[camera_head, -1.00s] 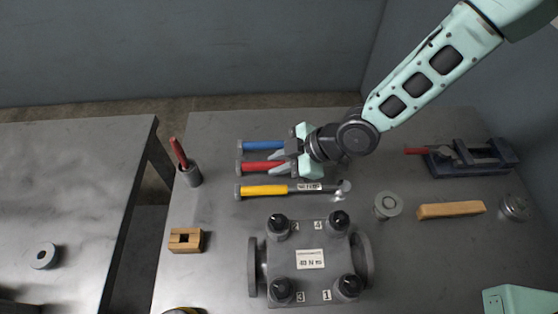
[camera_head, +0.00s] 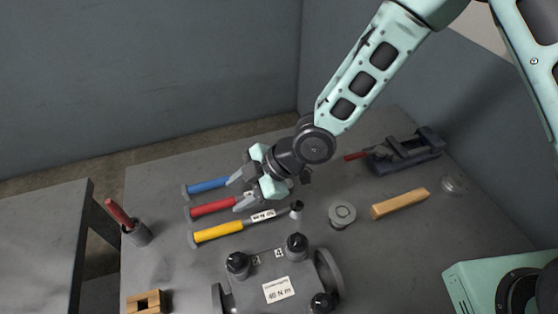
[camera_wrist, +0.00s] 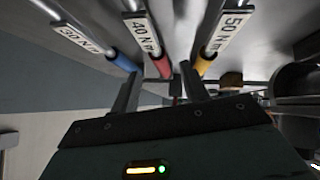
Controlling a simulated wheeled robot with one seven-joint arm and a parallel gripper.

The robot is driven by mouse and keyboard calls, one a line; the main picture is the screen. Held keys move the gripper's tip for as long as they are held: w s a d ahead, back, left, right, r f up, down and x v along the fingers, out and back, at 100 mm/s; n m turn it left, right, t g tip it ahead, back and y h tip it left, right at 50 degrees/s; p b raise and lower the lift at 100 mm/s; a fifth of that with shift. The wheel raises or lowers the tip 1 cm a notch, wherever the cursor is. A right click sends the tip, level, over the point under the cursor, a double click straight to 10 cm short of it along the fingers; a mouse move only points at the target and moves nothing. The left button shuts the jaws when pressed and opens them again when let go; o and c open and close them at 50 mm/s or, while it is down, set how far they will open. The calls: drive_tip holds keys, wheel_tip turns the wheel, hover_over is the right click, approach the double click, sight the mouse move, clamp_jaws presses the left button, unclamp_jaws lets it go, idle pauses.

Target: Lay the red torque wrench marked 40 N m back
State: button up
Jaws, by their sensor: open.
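The red torque wrench (camera_head: 209,208) lies on the grey bench between a blue-handled wrench (camera_head: 208,186) and a yellow-handled one (camera_head: 220,232). In the wrist view, the red wrench's tag (camera_wrist: 143,36) reads 40 N m and its red handle (camera_wrist: 163,66) shows between my finger ends. The blue one's tag (camera_wrist: 78,38) reads 30 N m, the yellow one's (camera_wrist: 226,33) 50 N m. My gripper (camera_head: 238,194) is open, its fingers to either side of the red wrench's line; it also shows in the wrist view (camera_wrist: 159,78). My gripper hides the wrench's head end in the head view.
A grey bolted block (camera_head: 256,300) with a 40 N m plate stands at the front. A cup with a red-handled tool (camera_head: 137,234) stands left. A round metal part (camera_head: 342,214), a wooden bar (camera_head: 400,203) and a dark vise (camera_head: 405,153) lie right.

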drive_tip(key=p+v, duration=0.2)
drive_tip(key=v, duration=1.1)
drive_tip(key=shift+p, duration=0.3)
drive_tip(key=shift+r, duration=0.15)
drive_tip(key=s+d+r+m+h, duration=0.2)
drive_tip(key=s+d+m+h, duration=0.35)
drive_tip(key=d+h, duration=0.2)
drive_tip(key=s+d+r+m+h, duration=0.1)
drive_tip(key=s+d+r+m, duration=0.2)
drive_tip(key=s+r+m, duration=0.5)
drive_tip(key=shift+s+d+r+m, duration=0.3)
drive_tip(key=shift+s+r+m, duration=0.1)
drive_tip(key=shift+r+m, duration=0.15)
